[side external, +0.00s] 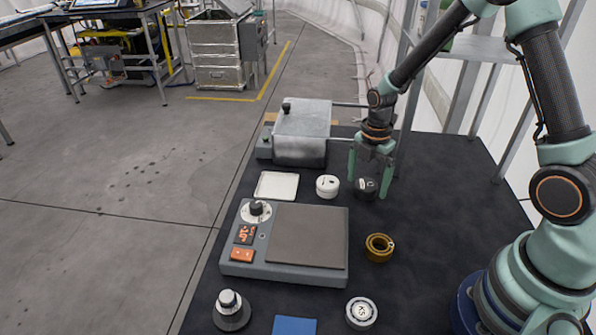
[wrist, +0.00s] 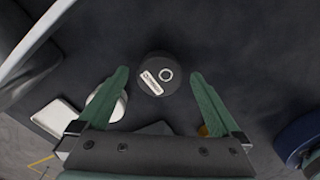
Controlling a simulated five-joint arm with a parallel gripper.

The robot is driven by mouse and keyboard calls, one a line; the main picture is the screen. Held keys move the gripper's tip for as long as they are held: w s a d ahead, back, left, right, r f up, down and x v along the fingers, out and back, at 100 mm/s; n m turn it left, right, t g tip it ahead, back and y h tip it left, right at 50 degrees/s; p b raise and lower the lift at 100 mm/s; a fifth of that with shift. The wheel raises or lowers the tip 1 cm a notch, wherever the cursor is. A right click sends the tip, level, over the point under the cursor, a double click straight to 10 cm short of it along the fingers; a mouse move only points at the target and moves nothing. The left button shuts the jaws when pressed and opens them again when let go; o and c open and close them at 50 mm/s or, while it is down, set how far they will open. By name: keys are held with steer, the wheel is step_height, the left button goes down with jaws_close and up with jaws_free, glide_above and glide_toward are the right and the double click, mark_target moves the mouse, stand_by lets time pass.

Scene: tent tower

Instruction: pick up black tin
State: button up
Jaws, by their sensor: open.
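The black tin (side external: 367,188) is a short dark cylinder standing on the black tabletop. In the wrist view its round top (wrist: 158,74), with a white label and a light ring mark, faces the camera. My gripper (side external: 370,192) points down over the tin in the side view, with one green finger on each side of it. In the wrist view my gripper (wrist: 160,75) is open, and its fingertips show apart on the left and right of the tin, with gaps visible. I cannot tell how high the fingertips are above the table.
A white round tin (side external: 327,186) stands close left of the black tin, behind the left finger in the wrist view (wrist: 118,108). A white tray (side external: 277,186), a hotplate (side external: 246,262), a brass ring (side external: 379,247) and a grey box (side external: 301,130) are nearby. Tabletop right is clear.

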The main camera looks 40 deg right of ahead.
steer(key=shift+f, duration=0.35)
steer(key=c, duration=1.4)
steer(key=shift+r, duration=0.1)
steer(key=shift+c, duration=0.2)
